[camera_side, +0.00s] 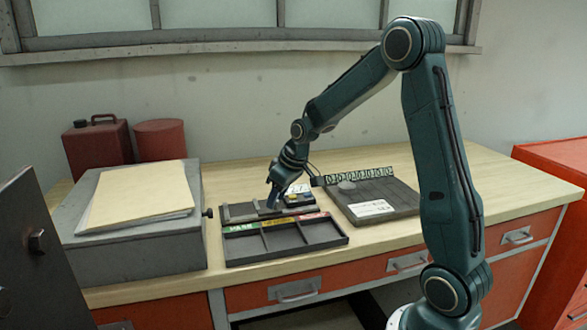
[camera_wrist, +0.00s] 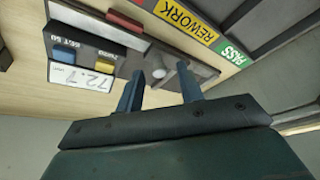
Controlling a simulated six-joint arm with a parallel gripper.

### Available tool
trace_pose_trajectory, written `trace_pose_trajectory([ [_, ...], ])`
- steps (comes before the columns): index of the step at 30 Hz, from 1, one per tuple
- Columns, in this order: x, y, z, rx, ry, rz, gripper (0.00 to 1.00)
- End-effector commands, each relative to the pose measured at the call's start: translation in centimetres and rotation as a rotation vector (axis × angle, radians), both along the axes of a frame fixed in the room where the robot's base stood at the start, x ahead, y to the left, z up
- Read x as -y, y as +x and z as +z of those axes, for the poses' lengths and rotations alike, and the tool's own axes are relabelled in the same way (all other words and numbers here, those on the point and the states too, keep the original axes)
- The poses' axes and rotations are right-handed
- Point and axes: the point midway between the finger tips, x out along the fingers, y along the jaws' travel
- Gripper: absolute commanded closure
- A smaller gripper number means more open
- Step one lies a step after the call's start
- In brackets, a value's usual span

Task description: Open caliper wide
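In the side view the caliper (camera_side: 240,211) lies flat on the bench behind the labelled tray, partly hidden by my gripper. My gripper (camera_side: 271,203) points down at it. In the wrist view the two blue fingers of my gripper (camera_wrist: 159,72) are apart, above the caliper's dark bar. A small grey round knob (camera_wrist: 158,73) shows between the fingertips. Whether a finger touches the caliper cannot be told.
A dark sorting tray (camera_side: 290,258) with PASS and REWORK labels lies just in front. A dark plate (camera_side: 385,197) with a white card is to the right. A grey box (camera_side: 135,245) with folders and red cans (camera_side: 98,146) stand left. The bench's right end is clear.

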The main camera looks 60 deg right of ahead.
Motion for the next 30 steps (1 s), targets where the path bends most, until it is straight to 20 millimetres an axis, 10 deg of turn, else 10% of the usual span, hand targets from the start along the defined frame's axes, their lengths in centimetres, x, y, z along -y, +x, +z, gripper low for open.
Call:
trace_pose_trajectory([
  [14,0.0,-0.5,1.4,0.002,-0.001,0.0,0.63],
  [30,0.1,-3.7,9.1,0.004,-0.001,-0.002,0.63],
])
